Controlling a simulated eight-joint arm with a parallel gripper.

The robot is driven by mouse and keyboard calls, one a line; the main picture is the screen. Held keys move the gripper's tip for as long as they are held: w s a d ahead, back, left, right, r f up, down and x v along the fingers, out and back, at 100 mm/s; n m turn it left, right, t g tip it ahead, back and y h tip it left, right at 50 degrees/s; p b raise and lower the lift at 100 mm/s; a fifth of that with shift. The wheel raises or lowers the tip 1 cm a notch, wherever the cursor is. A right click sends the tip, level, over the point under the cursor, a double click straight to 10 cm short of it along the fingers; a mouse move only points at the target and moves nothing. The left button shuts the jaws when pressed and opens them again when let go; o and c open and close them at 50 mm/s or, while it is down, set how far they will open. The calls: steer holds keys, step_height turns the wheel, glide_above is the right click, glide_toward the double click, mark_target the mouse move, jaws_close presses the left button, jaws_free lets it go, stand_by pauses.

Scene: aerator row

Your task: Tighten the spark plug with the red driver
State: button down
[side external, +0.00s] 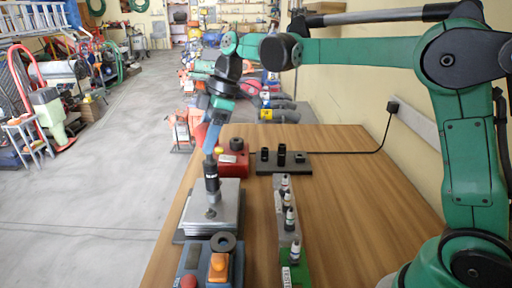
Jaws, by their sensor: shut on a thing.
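My gripper (214,122) is shut on an upright driver (211,172) above the left part of the table. The driver shows a blue-grey upper part and a black lower end. A red patch shows beside its top, and I cannot tell whether it belongs to the driver. The black end is just over a small dark round spot on a grey metal block (228,205). I cannot tell whether it touches. No spark plug is clearly visible under the driver. Several small white-and-dark plug-like pieces (289,217) stand in a row on a narrow rack right of the block.
A red box (234,167) with a black ring and yellow button stands behind the block. A blue box (197,262) with a ring and orange piece stands in front. A black stand (292,169) holds dark sockets at the back. The wooden table's (350,205) right side is clear.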

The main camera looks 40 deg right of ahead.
steer(key=m+t, duration=0.1)
steer(key=m, duration=0.2)
steer(key=shift+m+h, duration=0.3)
steer(key=shift+h, duration=0.1)
steer(key=shift+m+t+h, duration=0.3)
steer(key=shift+m+t, duration=0.1)
steer(key=shift+m, duration=0.7)
steer(key=shift+m+h, duration=0.4)
steer(key=shift+m, duration=0.7)
steer(key=m+h, duration=0.1)
steer(key=m, duration=0.1)
steer(key=m+t+h, duration=0.1)
steer(key=m, duration=0.2)
steer(key=shift+m, duration=0.3)
steer(key=shift+m+h, duration=0.3)
steer(key=shift+m, duration=0.3)
steer(key=m+h, duration=0.1)
steer(key=m, duration=0.2)
steer(key=m+g+h, duration=0.1)
steer(key=m, duration=0.2)
steer(key=shift+m, duration=0.4)
